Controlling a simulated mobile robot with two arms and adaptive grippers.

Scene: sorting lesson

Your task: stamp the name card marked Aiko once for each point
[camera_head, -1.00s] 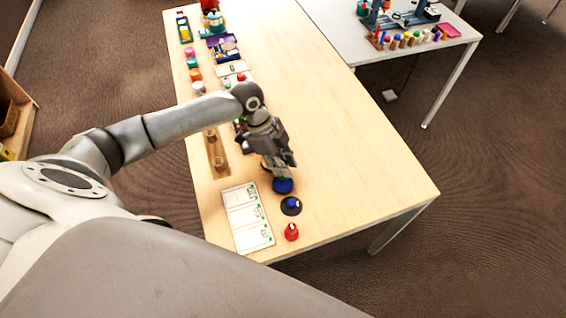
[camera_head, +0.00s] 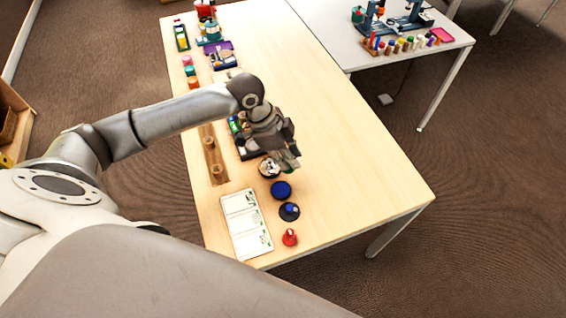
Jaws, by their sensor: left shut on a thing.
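My left gripper (camera_head: 290,162) is over the table, just above and beyond a blue round pad (camera_head: 281,190). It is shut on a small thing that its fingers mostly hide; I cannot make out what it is. A white sheet (camera_head: 240,212) with three card-like panels lies at the near left of the table, small green marks at its right side. Its names are too small to read, so I cannot tell which is Aiko. A dark disc with a blue top piece (camera_head: 289,211) stands right of the sheet. My right gripper is not in view.
A round dish (camera_head: 268,168) with pale and dark contents sits beside the gripper. A red peg-like piece (camera_head: 290,238) stands near the front edge. A wooden holder (camera_head: 213,158) lies at the left edge. The table's right side is clear. A white table (camera_head: 345,40) stands behind.

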